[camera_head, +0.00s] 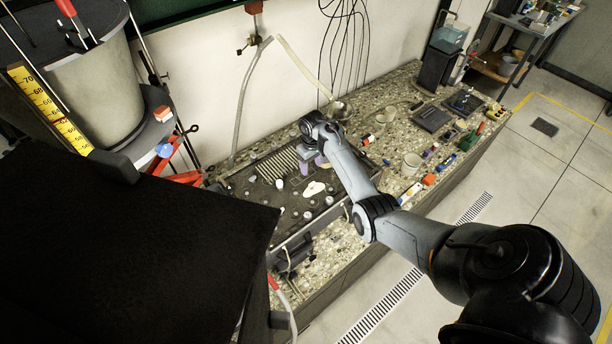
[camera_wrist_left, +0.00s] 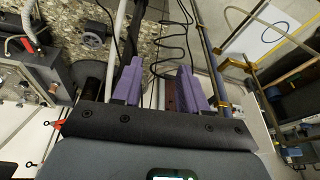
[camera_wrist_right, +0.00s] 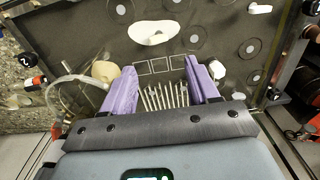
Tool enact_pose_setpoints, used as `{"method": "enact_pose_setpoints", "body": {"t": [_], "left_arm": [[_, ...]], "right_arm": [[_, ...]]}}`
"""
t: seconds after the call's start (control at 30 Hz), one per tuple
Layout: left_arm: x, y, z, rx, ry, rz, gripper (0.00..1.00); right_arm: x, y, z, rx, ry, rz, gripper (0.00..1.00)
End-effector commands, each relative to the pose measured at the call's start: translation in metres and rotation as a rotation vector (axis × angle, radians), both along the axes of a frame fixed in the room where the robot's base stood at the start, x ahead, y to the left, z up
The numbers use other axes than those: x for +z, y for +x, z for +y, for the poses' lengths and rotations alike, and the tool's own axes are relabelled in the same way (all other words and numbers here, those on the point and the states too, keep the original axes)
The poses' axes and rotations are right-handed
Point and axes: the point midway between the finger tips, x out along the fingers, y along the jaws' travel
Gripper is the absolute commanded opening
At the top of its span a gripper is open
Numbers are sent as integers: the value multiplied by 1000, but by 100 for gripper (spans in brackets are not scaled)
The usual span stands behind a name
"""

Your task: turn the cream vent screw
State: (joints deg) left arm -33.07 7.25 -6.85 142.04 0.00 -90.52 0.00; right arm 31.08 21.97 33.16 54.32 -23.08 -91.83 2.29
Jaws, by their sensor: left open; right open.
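My right gripper (camera_wrist_right: 165,82) is open, its purple fingers on either side of a row of slim pale rods (camera_wrist_right: 165,97) on the dark panel. In the head view the gripper (camera_head: 314,161) is over the back of that panel. A cream round piece (camera_wrist_right: 105,71) is beside the left finger, partly hidden by it. A small white knob (camera_wrist_right: 217,69) is beside the right finger. I cannot tell for certain which of these is the vent screw. My left gripper (camera_wrist_left: 160,88) is open and empty, away from the panel, and is not seen in the head view.
The dark panel (camera_head: 262,207) carries several round discs and a white irregular piece (camera_head: 314,188). A grey bucket (camera_head: 92,90) stands at upper left. Black cables (camera_wrist_left: 180,40) hang near my left gripper.

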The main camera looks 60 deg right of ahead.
Motion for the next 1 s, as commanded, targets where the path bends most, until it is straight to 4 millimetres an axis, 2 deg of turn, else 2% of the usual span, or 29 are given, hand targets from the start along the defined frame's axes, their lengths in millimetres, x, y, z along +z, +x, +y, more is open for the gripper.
{"method": "enact_pose_setpoints", "body": {"t": [0.5,0.7,1.0], "left_arm": [[-15,-2,-1,2,-5,5,43],[-19,-1,-3,7,-12,4,43],[-19,-1,-3,7,-11,3,43]], "right_arm": [[-80,-1,0,1,0,3,60],[-95,-1,0,-1,-1,3,60],[-97,-1,0,0,-3,2,60]]}}
